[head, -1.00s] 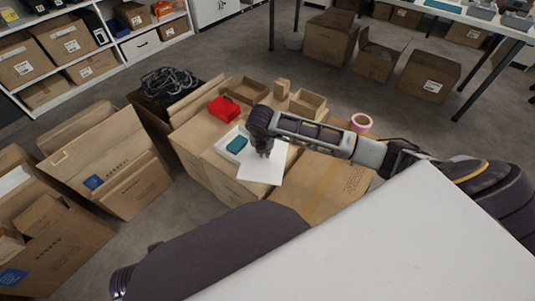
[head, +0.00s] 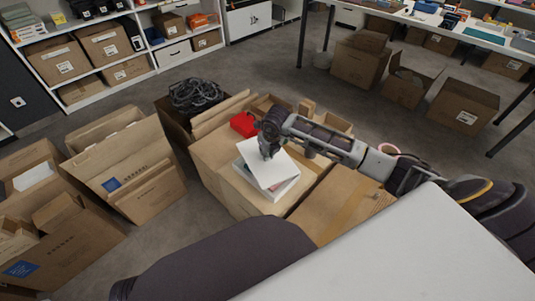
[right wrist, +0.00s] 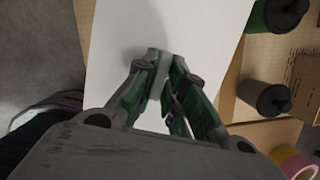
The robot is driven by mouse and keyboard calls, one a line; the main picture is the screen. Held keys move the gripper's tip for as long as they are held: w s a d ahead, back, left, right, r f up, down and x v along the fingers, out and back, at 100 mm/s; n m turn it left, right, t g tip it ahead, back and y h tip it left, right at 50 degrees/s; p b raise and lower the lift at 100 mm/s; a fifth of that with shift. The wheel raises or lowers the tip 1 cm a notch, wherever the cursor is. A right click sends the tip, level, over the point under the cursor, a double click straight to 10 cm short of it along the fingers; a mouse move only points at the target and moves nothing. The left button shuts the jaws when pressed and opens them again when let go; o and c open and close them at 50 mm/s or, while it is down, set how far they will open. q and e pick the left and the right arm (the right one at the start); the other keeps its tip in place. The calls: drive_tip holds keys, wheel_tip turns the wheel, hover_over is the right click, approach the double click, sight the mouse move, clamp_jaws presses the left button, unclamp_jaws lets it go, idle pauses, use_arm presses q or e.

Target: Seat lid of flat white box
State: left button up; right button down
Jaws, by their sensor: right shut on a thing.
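The lid (head: 270,174) is a thin white sheet-like panel. My right gripper (head: 267,156) is shut on it and holds it over the flat white box (head: 284,193), which lies on a large brown carton. The lid looks turned and tilted relative to the box, and box edges show at its left and lower right. The box's inside is hidden under the lid. In the right wrist view my right gripper (right wrist: 164,62) has its fingertips close together on the white lid (right wrist: 122,35), which fills much of the picture. My left gripper is not in view.
A red object (head: 243,124) and small open cartons stand behind the box on the big carton (head: 215,165). Open cartons (head: 130,165) stand at the left; grey floor lies between.

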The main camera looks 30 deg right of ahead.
drive_tip(key=shift+w+n+y, duration=0.15)
drive_tip(key=shift+n+y, duration=0.15)
drive_tip(key=shift+n, duration=0.8)
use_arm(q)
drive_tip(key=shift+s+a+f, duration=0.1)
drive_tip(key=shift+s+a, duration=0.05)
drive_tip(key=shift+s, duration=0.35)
use_arm(e)
drive_tip(key=shift+a+n, duration=0.1)
drive_tip(key=shift+n, duration=0.7)
drive_tip(key=shift+f+b, duration=0.85)
drive_tip(key=shift+f, duration=0.25)
drive_tip(key=shift+f+b, duration=0.9)
drive_tip(key=shift+f, duration=0.35)
drive_tip(key=shift+r, duration=0.1)
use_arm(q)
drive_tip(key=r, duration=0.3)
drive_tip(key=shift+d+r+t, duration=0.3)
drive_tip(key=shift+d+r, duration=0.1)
